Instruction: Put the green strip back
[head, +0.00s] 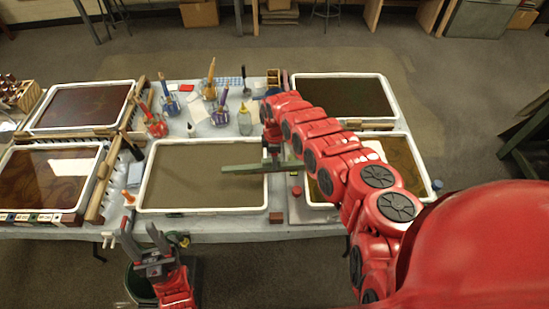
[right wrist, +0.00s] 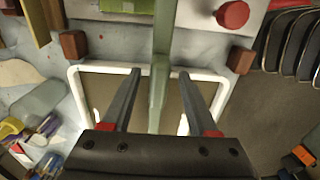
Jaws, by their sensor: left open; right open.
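The green strip (head: 240,169) is a long narrow bar lying across the right rim of the middle tray (head: 143,180). Its left end reaches out over the grey-brown bath. My right gripper (head: 272,160) is over the strip near that rim. In the right wrist view the strip (right wrist: 165,35) runs between the two open fingers (right wrist: 160,75), with a gap on both sides. It passes over the white rim there. My left gripper (head: 143,236) is open and empty in front of the middle tray, well away from the strip.
Other trays stand at left and right; my right arm partly covers the right ones. Jars with brushes (head: 222,115) and a yellow bottle (head: 245,120) stand behind the middle tray. A brown block (head: 275,217) and a red round piece (head: 296,191) are near its right side.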

